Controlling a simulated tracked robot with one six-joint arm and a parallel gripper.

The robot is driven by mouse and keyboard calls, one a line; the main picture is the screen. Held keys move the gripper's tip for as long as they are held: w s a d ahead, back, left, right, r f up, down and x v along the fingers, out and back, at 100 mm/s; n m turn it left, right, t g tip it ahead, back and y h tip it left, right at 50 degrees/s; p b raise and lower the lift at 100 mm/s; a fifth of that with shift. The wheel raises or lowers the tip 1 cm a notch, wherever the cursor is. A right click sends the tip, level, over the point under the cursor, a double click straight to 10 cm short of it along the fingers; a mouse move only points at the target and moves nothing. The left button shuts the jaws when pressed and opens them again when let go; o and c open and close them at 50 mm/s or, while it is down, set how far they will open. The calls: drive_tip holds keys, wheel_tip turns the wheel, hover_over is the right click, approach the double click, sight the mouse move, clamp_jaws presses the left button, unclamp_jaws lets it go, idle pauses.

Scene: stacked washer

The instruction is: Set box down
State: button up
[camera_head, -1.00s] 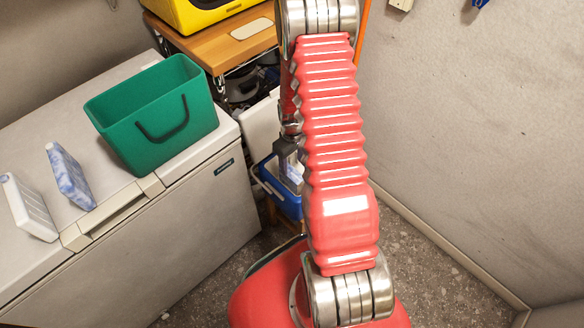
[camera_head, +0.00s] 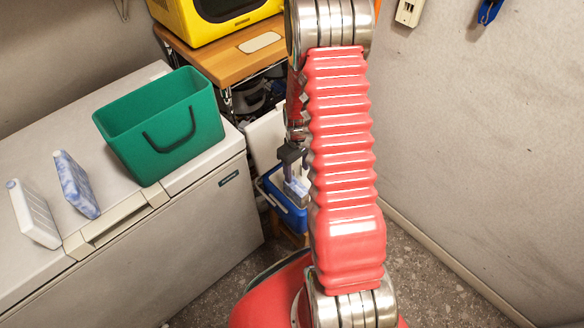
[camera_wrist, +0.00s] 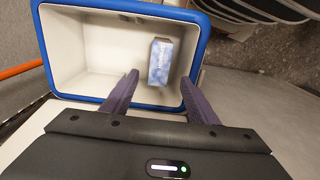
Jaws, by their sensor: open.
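A small blue-and-white box (camera_wrist: 161,62) is inside an open blue-rimmed cooler with a white interior (camera_wrist: 85,65), right of its middle in the wrist view. My gripper (camera_wrist: 160,76) is open, with its two dark fingers reaching over the cooler's near rim. The box shows between and just beyond the fingertips, with a gap on each side. In the head view the cooler (camera_head: 271,190) is partly hidden by my red arm. My gripper (camera_head: 292,165) points down into it, and the box (camera_head: 297,190) shows just below the fingers.
A wooden shelf (camera_head: 225,55) with a yellow appliance (camera_head: 215,15) is behind. A grey wall (camera_head: 470,130) bounds the right.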

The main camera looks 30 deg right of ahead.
drive_tip(key=a+r+t, duration=0.1)
drive_tip(key=a+r, duration=0.4)
drive_tip(key=r, duration=0.7)
drive_tip(key=a+r+t, duration=0.1)
drive_tip(key=a+r, duration=0.4)
drive_tip(key=r, duration=0.6)
drive_tip(key=s+a+r+t, duration=0.1)
drive_tip(key=s+a+r, duration=0.4)
drive_tip(key=s+r, duration=0.2)
drive_tip(key=s+a+r+m+t, duration=0.1)
drive_tip(key=s+a+r+t, duration=0.1)
drive_tip(key=s+a+r, duration=0.4)
wheel_tip(320, 180, up, 3)
drive_tip(key=shift+s+f+m+t, duration=0.2)
drive_tip(key=shift+s+m+t, duration=0.1)
drive_tip(key=shift+s, duration=0.8)
drive_tip(key=shift+s, duration=0.1)
